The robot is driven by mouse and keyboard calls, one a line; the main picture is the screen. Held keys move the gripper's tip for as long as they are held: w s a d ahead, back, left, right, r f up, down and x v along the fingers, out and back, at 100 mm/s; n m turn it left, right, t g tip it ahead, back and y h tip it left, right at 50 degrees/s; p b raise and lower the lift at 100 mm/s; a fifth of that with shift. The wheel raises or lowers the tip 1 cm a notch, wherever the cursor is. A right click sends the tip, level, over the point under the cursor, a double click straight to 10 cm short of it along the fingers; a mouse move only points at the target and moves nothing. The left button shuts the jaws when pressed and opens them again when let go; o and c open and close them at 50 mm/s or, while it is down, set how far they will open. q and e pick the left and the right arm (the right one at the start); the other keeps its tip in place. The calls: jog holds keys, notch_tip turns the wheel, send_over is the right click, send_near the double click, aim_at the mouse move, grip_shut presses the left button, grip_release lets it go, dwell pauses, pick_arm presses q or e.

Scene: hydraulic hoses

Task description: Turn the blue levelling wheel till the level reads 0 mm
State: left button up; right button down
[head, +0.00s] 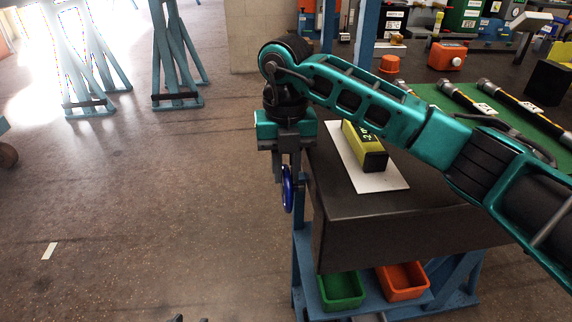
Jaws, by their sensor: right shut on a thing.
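The blue levelling wheel (287,190) stands on edge at the left end of the dark bench, seen nearly edge-on. My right gripper (286,170) points down from above and is shut on the wheel's upper rim. The yellow-green level (352,133) with a dark end lies on a white plate on the bench top, just right of the gripper. Its display shows dark figures that are too small and slanted to read surely. Small dark tips at the bottom edge may belong to my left gripper (190,319); their state is unclear.
My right arm spans above the bench top (420,195). A green mat (440,98) with hoses lies farther back, near an orange box (447,56). A green bin (341,290) and an orange bin (403,281) sit on the shelf below.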

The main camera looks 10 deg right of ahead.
jog(key=shift+w+r+g+p, duration=0.25)
jog(key=shift+g+p, duration=0.35)
jog(key=shift+p, duration=0.2)
jog(key=shift+w+f+g+p, duration=0.2)
jog(key=shift+g+p, duration=0.2)
jog(key=shift+w+f+g, duration=0.1)
jog(key=shift+g, duration=0.2)
jog(key=c, duration=1.4)
grip_release()
jog(key=shift+o, duration=0.2)
jog(key=p+v, duration=0.2)
jog(key=v, duration=1)
jog(key=shift+r+p, duration=0.35)
jog(key=shift+r, duration=0.05)
